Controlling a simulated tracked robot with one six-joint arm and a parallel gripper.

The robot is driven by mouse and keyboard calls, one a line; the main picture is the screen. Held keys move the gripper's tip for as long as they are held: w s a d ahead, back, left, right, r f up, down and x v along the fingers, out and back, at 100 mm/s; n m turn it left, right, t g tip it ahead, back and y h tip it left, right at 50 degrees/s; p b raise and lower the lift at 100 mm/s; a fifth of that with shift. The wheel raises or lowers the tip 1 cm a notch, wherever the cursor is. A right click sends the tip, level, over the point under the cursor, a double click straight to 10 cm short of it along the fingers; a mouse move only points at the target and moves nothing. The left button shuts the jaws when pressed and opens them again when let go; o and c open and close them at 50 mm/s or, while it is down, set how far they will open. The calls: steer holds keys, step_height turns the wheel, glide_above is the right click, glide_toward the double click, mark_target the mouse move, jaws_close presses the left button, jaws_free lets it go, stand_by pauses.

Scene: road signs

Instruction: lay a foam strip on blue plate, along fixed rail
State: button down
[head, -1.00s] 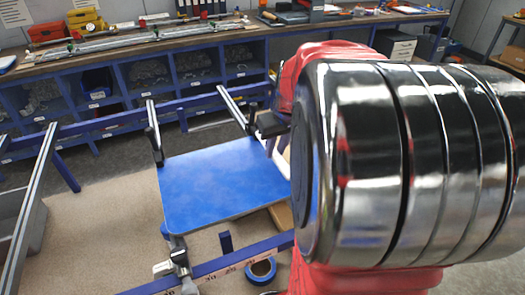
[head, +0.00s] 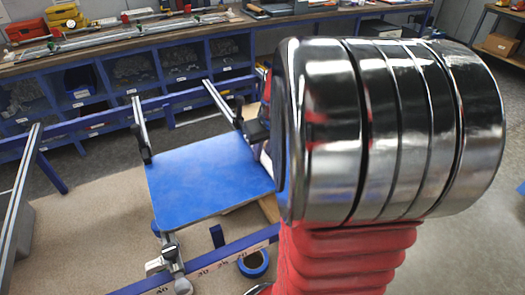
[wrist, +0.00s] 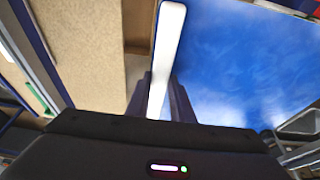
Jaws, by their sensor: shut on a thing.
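The blue plate (head: 205,182) lies flat at the centre left of the head view. It also fills the right of the wrist view (wrist: 245,60). A white foam strip (wrist: 168,45) stands lengthwise between the fingers of my gripper (wrist: 165,100), which is shut on it. In the wrist view the strip runs beside the plate's left edge; I cannot tell whether it touches. In the head view my arm hides most of the gripper and strip. A blue rail with number marks (head: 215,264) runs in front of the plate; I cannot tell if it is the fixed rail.
Grey clamp bars (head: 142,130) stand at the plate's far corners, and a clamp (head: 165,262) is at its near left. A blue tape roll (head: 253,263) lies near the marked rail. A workbench with blue cubbies (head: 150,75) runs along the back.

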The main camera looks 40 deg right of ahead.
steer(key=c, duration=1.6)
jaws_free()
steer(key=shift+f, duration=0.2)
steer(key=shift+o, duration=0.2)
steer(key=shift+a, duration=0.1)
steer(key=shift+r, duration=0.1)
steer(key=d+v, duration=0.1)
steer(key=v, duration=1.1)
steer(key=shift+a+r, duration=0.2)
steer(key=shift+a, duration=0.25)
steer(key=s+a+f+n+t, duration=0.1)
steer(key=s+a, duration=0.2)
steer(key=a, duration=1)
steer(key=s+a+f+n+t+y, duration=0.1)
steer(key=s+a+f+n, duration=0.1)
steer(key=a, duration=1.1)
steer(key=shift+s+a+f, duration=0.2)
steer(key=shift+s+a, duration=0.1)
steer(key=shift+s, duration=0.55)
